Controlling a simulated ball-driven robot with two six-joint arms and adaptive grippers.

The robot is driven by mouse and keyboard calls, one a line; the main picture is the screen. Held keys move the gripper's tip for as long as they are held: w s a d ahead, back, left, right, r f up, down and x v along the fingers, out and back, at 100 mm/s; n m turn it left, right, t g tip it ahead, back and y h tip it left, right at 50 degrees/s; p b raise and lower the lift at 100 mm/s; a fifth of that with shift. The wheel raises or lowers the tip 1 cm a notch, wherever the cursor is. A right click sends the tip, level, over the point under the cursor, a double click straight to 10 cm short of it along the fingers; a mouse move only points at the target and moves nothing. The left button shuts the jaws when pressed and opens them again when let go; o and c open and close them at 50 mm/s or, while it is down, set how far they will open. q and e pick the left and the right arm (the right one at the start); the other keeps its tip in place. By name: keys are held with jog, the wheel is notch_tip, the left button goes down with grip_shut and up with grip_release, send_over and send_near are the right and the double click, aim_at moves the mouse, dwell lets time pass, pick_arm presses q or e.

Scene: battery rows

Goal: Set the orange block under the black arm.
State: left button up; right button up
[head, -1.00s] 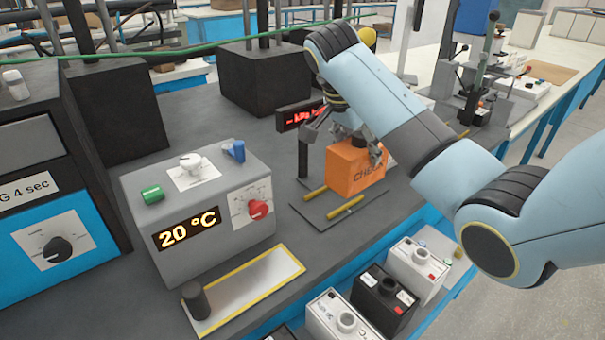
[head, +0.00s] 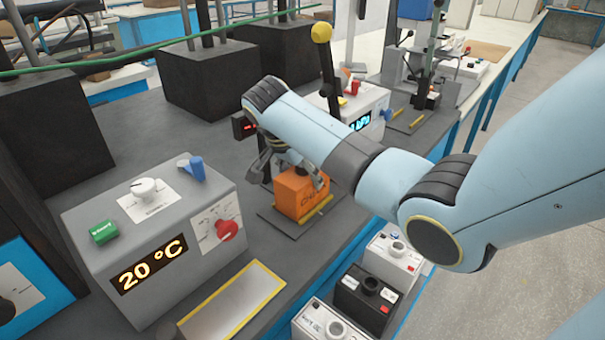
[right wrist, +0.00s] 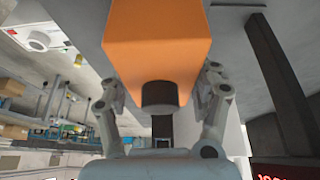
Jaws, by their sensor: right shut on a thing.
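The orange block (head: 301,194) is held by my right gripper (head: 291,172), whose fingers sit at its two sides near the top. The block is over a dark plate (head: 277,221) with a yellow strip; I cannot tell whether it touches the plate. In the right wrist view the orange block (right wrist: 157,40) fills the upper middle, its black round knob (right wrist: 159,95) toward me, between the fingers of my right gripper (right wrist: 161,98). A black arm with a yellow ball (head: 325,62) rises behind my forearm; its lower part is hidden. My left gripper is out of view.
A grey box showing 20 °C (head: 150,235) stands left of the plate. A yellow-edged tray (head: 262,285) lies in front. Several small black and white boxes, one black (head: 366,291), line the front edge. A white box with a blue display (head: 372,104) stands behind.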

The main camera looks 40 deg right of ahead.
jog(key=shift+f, duration=0.15)
jog(key=o, duration=1.7)
jog(key=v, duration=1.2)
jog(key=shift+b, duration=0.3)
